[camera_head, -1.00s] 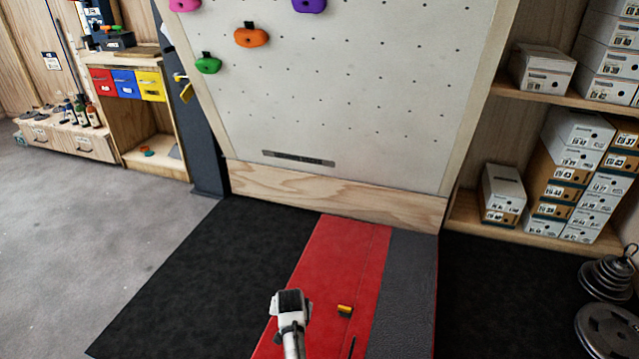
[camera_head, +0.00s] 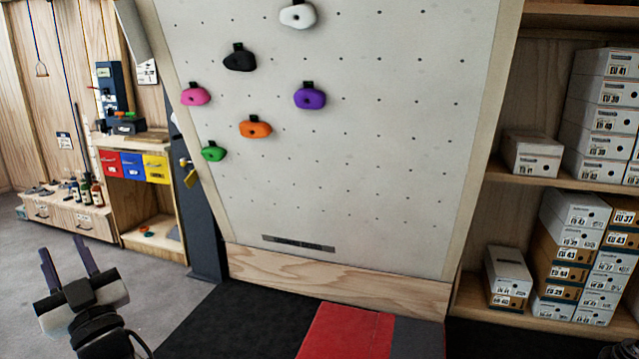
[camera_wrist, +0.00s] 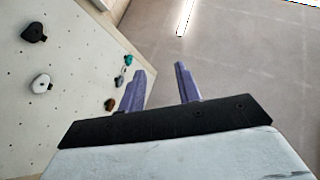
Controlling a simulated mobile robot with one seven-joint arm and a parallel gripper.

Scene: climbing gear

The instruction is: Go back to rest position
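My gripper (camera_head: 67,268) is at the lower left of the head view, raised in front of the grey floor, with its two purple fingers pointing up. In the wrist view my gripper (camera_wrist: 160,85) shows both fingers apart with nothing between them. It is open and empty. It touches nothing that I can see.
The climbing wall (camera_head: 370,180) fills the middle, with a purple hold (camera_head: 310,96), an orange hold (camera_head: 256,129) and several others. Shelves of shoe boxes (camera_head: 590,260) stand at right. A red mat (camera_head: 348,335) and black mat (camera_head: 225,325) lie in front. Coloured drawers (camera_head: 132,166) are at left.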

